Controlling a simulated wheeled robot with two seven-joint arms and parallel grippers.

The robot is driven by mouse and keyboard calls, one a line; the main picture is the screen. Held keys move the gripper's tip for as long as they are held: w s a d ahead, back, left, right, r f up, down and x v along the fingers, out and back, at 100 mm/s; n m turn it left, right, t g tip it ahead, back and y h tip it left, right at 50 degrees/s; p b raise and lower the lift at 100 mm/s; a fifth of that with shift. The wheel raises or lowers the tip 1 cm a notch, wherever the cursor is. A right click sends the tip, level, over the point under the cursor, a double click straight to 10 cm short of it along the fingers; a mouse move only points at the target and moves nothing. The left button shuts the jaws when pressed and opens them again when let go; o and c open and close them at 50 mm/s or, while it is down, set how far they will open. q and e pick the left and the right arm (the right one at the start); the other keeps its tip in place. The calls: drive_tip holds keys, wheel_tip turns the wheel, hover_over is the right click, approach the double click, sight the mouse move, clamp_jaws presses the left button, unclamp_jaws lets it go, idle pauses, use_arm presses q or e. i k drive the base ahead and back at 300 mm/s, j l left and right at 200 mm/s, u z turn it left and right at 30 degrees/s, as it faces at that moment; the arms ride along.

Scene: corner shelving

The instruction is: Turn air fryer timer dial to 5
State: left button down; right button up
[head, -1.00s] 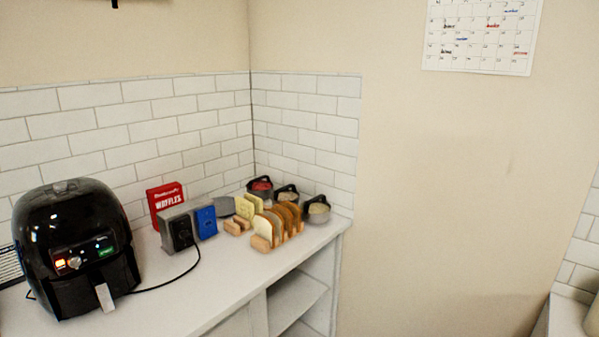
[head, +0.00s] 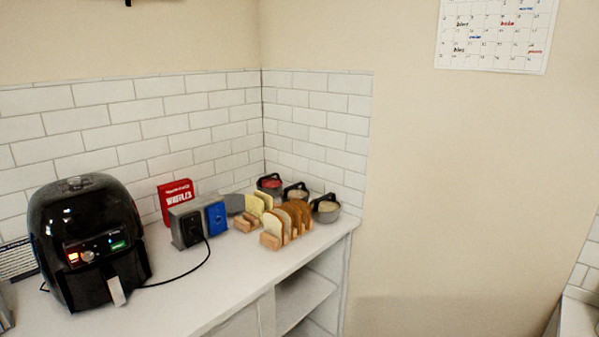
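A black, rounded air fryer (head: 88,220) stands upright on the white counter at the left of the head view. Its front panel has a lit red-orange display on the left, a green lit area on the right and a small round knob (head: 88,256) low between them. The dial's markings and setting are too small to read. A drawer with a light handle (head: 116,291) sits below the panel. Neither of my grippers shows in the head view.
The counter front is clear.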

sight(87, 255)
drive_tip(key=u, duration=1.3)
drive_tip(key=i+j, duration=0.15)
drive_tip(key=j, duration=0.25)
drive_tip(key=u, duration=0.05)
